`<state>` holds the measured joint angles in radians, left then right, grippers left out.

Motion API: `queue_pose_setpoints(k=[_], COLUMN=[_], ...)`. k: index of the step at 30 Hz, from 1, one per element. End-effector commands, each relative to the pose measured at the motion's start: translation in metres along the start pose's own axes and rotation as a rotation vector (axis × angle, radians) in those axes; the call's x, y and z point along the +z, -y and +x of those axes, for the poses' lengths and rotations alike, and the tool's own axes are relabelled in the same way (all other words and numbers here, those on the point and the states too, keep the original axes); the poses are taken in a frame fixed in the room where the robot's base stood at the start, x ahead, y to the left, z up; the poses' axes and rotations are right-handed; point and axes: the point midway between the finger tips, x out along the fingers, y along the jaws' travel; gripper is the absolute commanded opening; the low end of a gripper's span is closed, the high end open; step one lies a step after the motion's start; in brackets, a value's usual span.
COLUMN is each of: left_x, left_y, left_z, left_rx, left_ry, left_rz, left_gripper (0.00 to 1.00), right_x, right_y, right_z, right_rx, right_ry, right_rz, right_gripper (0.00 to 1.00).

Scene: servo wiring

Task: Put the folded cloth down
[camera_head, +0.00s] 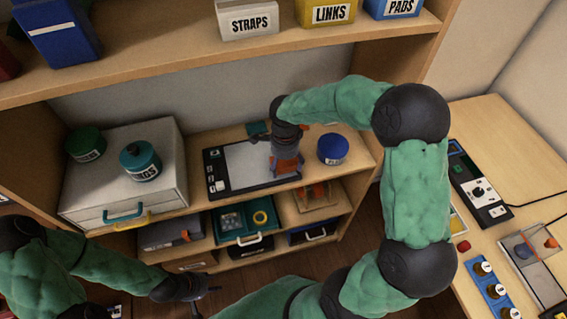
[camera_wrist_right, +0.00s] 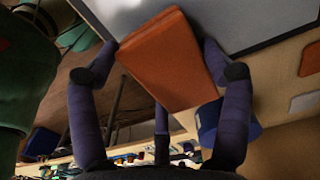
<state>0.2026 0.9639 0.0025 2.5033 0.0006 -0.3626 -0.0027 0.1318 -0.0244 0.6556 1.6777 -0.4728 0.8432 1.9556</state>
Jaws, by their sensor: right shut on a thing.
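The folded cloth (camera_wrist_right: 170,58) is an orange, flat, layered block between the fingers of my right gripper (camera_wrist_right: 165,70) in the right wrist view. In the head view the cloth (camera_head: 286,166) shows below my right gripper (camera_head: 287,150), over the right part of a dark-framed board with a pale panel (camera_head: 243,164) on the shelf top. I cannot tell whether the cloth touches the board. My left gripper (camera_head: 196,296) hangs low at the front left, away from the cloth; its finger opening is unclear.
A blue round container (camera_head: 332,148) stands just right of the board. A white drawer unit (camera_head: 150,185) with green jars stands to the left. An upper shelf (camera_head: 200,65) with labelled bins overhangs behind. A side table (camera_head: 510,150) with devices is at the right.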

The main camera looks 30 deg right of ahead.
Motion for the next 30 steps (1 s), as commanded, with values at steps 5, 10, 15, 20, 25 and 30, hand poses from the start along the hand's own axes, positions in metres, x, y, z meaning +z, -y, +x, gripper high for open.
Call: queue_pose_setpoints(k=[5,10,15,20,25,30], left_x=[-0.0001,-0.0002,-0.0002,-0.0002,-0.0002,-0.0002], left_y=[0.0005,0.0005,0.0013,0.0010,0.0010,0.0009], left_z=[0.0015,0.0012,0.0036,0.0028,0.0027,0.0025], left_rx=[0.000,0.000,0.000,0.000,0.000,0.000], left_ry=[0.000,0.000,0.000,0.000,0.000,0.000], left_rz=[0.000,0.000,0.000,0.000,0.000,0.000], left_gripper=[0.40,0.40,0.40,0.40,0.40,0.40], right_x=[-0.0007,-0.0006,-0.0005,-0.0005,-0.0004,-0.0004], right_y=[0.0013,0.0012,0.0011,0.0010,0.0010,0.0007], right_z=[0.0052,0.0049,0.0078,0.0069,0.0069,0.0085], right_rx=[-0.001,-0.001,-0.001,0.000,0.000,0.001], right_ry=[0.000,0.000,0.000,0.000,0.000,0.000], right_rz=[0.000,0.000,0.000,0.000,0.000,0.000], right_gripper=[0.52,0.52,0.52,1.00,1.00,1.00])
